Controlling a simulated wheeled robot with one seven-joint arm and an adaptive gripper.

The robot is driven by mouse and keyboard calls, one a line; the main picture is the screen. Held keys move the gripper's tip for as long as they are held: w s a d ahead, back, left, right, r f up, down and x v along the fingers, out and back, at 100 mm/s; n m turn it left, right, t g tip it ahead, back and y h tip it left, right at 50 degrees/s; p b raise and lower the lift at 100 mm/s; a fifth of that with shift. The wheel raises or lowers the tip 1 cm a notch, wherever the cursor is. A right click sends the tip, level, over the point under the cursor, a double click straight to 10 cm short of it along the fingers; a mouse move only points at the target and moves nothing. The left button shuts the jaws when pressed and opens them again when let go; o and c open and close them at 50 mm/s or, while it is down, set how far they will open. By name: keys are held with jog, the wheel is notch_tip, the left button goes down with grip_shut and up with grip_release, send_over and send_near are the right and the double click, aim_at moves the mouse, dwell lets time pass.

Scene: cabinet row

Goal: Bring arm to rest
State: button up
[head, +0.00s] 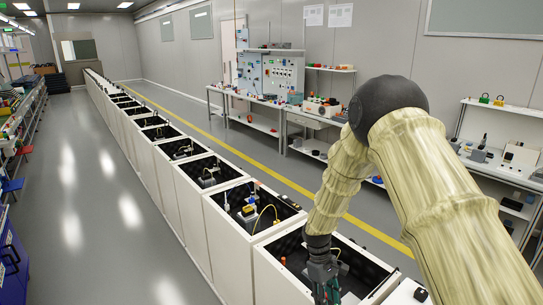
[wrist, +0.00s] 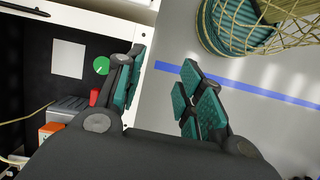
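My arm reaches in from the right of the head view and bends down at a black elbow joint. My gripper (head: 325,275) hangs at its end, over the edge of the near open cabinet (head: 262,270) in the row. In the wrist view, the two teal-padded fingers of my gripper (wrist: 162,82) stand apart with a clear gap. The fingertips in the head view are small and partly cut by the bottom edge.
The wrist view shows a dark cabinet interior at left with a white sheet (wrist: 68,58), a green round knob (wrist: 101,65) and an orange part (wrist: 50,131). The cabinet's white edge (wrist: 133,60) is close to the left finger. Workbenches (head: 505,165) stand right; open floor (head: 110,205) lies left.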

jog(key=s+d+f+m+t+y+b, duration=0.1)
jog(key=s+f+m+y+b, duration=0.2)
jog(key=s+f, duration=1.5)
jog(key=s+d+f+m+b, duration=0.1)
jog(key=s+f+b, duration=0.1)
jog(key=s, duration=0.5)
jog(key=s+d+f+m+t+b, duration=0.1)
jog(key=s+d+f+m, duration=0.1)
jog(key=s, duration=0.6)
jog(key=s+d+f+m+t+b, duration=0.1)
jog(key=s+f+b, duration=0.1)
jog(key=s+f, duration=0.2)
jog(key=s, duration=0.3)
jog(key=shift+s+d+m+h+b, duration=0.2)
jog(key=shift+s+m+h+b, duration=0.1)
jog(key=shift+s+h+b, duration=0.1)
